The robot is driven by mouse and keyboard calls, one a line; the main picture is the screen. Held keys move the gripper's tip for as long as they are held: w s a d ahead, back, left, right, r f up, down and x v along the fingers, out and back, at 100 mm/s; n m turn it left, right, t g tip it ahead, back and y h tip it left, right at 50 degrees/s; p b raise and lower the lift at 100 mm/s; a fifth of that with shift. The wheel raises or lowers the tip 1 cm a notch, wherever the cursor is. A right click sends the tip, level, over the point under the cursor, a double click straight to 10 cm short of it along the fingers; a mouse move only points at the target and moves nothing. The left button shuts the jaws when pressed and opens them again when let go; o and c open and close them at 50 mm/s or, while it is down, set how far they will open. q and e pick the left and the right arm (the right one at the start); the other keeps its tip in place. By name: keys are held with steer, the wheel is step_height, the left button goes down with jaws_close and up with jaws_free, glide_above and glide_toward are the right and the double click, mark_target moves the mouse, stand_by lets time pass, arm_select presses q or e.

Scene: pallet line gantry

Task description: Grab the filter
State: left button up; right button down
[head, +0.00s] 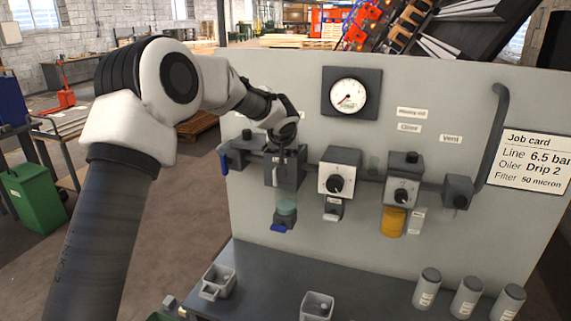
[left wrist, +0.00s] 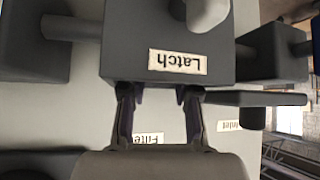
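A dark grey block (head: 290,176) is mounted on the panel at left, with a greenish clear bowl (head: 286,206) and a blue piece below it. In the left wrist view the block (left wrist: 150,38) bears a "Latch" label, and a "Filter" label (left wrist: 149,138) shows on the panel behind. My left gripper (head: 283,148) is at the top of this block. In the left wrist view the two fingers of my left gripper (left wrist: 158,92) stand apart at the block's edge, with nothing visible between them; their tips are partly hidden. My right gripper is not in view.
A regulator with a knob (head: 337,180), an oiler with a yellow bowl (head: 393,222) and a gauge (head: 351,93) are on the panel (head: 260,100). Several grey canisters (head: 467,298) and two trays (head: 217,282) (head: 317,305) are on the shelf below.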

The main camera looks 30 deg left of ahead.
arm_select(q)
steer(key=shift+a+f, duration=0.1)
steer(key=shift+a, duration=0.05)
steer(key=shift+c, duration=0.4)
steer(key=shift+s, duration=0.1)
jaws_close()
steer(key=shift+s+d+r, duration=0.15)
steer(key=shift+d+r, duration=0.1)
steer(key=shift+d, duration=0.05)
steer(key=shift+a, duration=0.15)
